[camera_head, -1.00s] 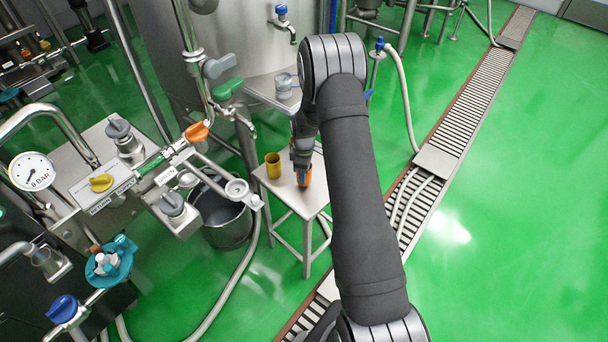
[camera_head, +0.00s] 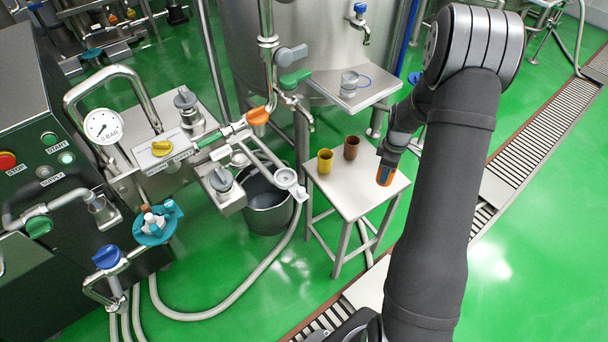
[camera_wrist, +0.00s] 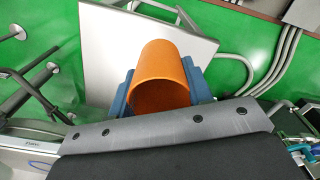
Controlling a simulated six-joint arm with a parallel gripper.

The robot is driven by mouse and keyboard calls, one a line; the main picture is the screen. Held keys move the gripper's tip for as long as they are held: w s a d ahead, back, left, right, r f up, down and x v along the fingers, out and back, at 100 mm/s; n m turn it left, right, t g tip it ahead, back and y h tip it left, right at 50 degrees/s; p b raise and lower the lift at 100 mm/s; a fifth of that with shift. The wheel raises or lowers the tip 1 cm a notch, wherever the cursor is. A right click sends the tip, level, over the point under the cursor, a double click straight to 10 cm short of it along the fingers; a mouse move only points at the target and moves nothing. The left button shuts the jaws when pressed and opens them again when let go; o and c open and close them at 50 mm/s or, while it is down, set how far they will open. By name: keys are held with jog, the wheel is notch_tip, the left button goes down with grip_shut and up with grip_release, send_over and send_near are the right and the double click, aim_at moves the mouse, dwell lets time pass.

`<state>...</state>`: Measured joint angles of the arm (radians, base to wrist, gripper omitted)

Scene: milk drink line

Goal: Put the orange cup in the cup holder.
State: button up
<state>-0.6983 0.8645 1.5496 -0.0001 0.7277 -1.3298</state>
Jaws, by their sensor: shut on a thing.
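The orange cup (camera_head: 386,178) is between the fingers of my gripper (camera_head: 388,160), over the right part of a small steel table. In the wrist view the orange cup (camera_wrist: 162,75) shows its side and open rim, with blue-grey fingers of my gripper (camera_wrist: 160,98) shut on both its sides. The tabletop lies beyond it. It looks lifted, but the gap is hard to judge. I cannot tell for sure which fitting is the cup holder; a small ring-shaped fitting (camera_head: 286,178) sits at the end of a pipe left of the table.
A yellow cup (camera_head: 325,162) and a brown cup (camera_head: 351,148) stand on the steel table (camera_head: 350,197). A bucket (camera_head: 264,205) stands left of it. A shelf (camera_head: 355,95) juts from the tank above. Pipes and valves crowd the left; green floor is open at right.

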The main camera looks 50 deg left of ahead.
jog(key=s+a, duration=0.5)
jog(key=a, duration=0.4)
send_over(285, 179)
jog(key=shift+m, duration=0.4)
notch_tip(285, 179, down, 8)
jog(key=shift+w+r, duration=0.1)
jog(key=shift+f, duration=1.95)
jog(key=shift+f, duration=0.15)
jog(key=o, duration=0.9)
jog(key=shift+o, duration=0.2)
